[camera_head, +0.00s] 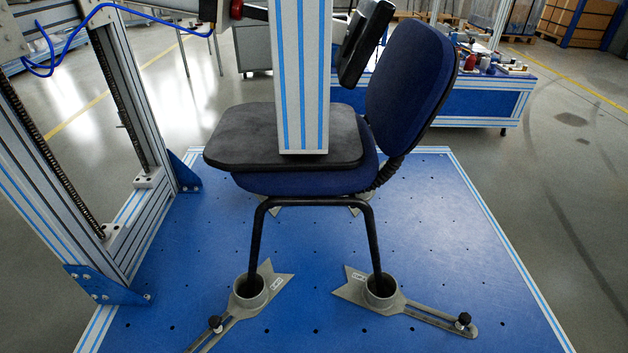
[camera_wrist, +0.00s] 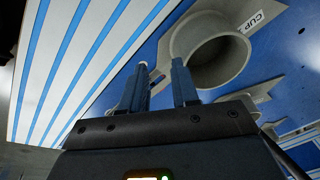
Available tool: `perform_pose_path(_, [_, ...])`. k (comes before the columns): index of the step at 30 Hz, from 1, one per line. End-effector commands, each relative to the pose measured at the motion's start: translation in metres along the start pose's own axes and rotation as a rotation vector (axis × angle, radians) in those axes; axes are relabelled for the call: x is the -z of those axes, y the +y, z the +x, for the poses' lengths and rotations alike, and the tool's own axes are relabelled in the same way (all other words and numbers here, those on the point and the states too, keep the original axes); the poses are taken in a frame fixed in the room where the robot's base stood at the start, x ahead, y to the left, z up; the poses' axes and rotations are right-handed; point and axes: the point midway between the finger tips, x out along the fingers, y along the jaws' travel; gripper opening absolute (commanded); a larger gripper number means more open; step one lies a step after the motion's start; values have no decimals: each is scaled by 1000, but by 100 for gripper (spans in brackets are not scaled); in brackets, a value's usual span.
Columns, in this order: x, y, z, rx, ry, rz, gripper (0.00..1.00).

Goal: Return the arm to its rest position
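My gripper (camera_wrist: 160,82) shows in the wrist view with its two dark fingers apart and nothing visible between them. A grey cup of a foot clamp (camera_wrist: 212,50), with a "CUP" label beside it, is beyond the fingers, up and to the right. I cannot tell how far apart the gripper and the cup are. In the head view, neither my arm nor my gripper can be made out.
A blue office chair (camera_head: 412,85) stands on the blue test platform (camera_head: 450,230), its front legs in grey cups (camera_head: 380,290). A striped column (camera_head: 301,80) meets the black seat pad (camera_head: 245,135). A frame (camera_head: 60,170) stands at left, a blue workbench (camera_head: 470,105) behind.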

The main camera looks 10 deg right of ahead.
Motion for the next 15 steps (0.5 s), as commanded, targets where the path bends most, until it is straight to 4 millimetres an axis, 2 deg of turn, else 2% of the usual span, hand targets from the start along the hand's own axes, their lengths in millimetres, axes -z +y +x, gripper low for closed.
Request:
perform_pose_path(1, [-10, 10, -7, 23, 30, -34, 30])
perform_pose_path(8, [-38, 35, -56, 149, 203, -201, 30])
perform_pose_path(15, [-62, 51, -133, 265, 393, -366, 30])
